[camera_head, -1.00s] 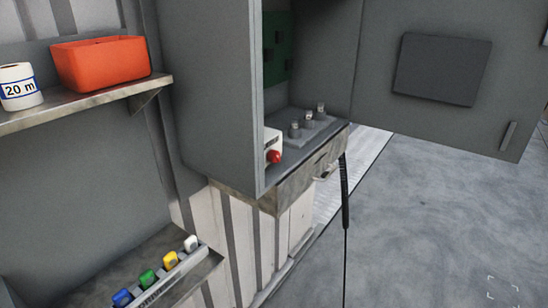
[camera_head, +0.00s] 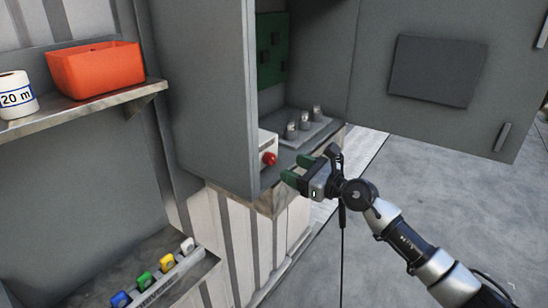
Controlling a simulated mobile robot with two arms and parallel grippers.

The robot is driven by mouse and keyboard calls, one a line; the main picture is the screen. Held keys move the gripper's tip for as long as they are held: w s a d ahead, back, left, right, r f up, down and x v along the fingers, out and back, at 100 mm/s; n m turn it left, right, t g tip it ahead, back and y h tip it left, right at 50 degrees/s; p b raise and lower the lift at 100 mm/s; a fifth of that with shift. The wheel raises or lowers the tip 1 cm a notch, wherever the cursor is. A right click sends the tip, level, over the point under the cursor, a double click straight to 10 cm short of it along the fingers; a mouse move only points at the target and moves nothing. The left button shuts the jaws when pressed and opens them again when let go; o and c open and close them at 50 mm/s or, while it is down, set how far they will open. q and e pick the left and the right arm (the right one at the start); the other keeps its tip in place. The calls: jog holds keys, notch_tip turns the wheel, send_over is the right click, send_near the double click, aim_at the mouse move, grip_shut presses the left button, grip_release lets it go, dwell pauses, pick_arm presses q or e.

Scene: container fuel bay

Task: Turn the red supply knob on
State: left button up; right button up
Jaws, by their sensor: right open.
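The red supply knob (camera_head: 269,159) sits on the front of a white box (camera_head: 266,143) inside the open grey cabinet (camera_head: 205,85). My right gripper (camera_head: 297,170) has come in from the right, with its green-tipped fingers just right of the knob and slightly lower in the picture. It is open and nothing shows between its fingers. The knob looks apart from the fingers, though the exact gap in depth is hard to tell. My left gripper is not in view.
The cabinet door (camera_head: 435,130) stands open at the right. Several grey metal fittings (camera_head: 304,122) stand on the cabinet floor beside the white box. An orange bin (camera_head: 97,69) and a white roll (camera_head: 16,95) sit on the left shelf. Several coloured plugs (camera_head: 145,280) line a lower tray.

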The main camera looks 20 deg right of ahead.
aim_at(272, 160)
jog(key=p+x, duration=0.1)
jog(key=x, duration=0.6)
jog(key=c, duration=0.9)
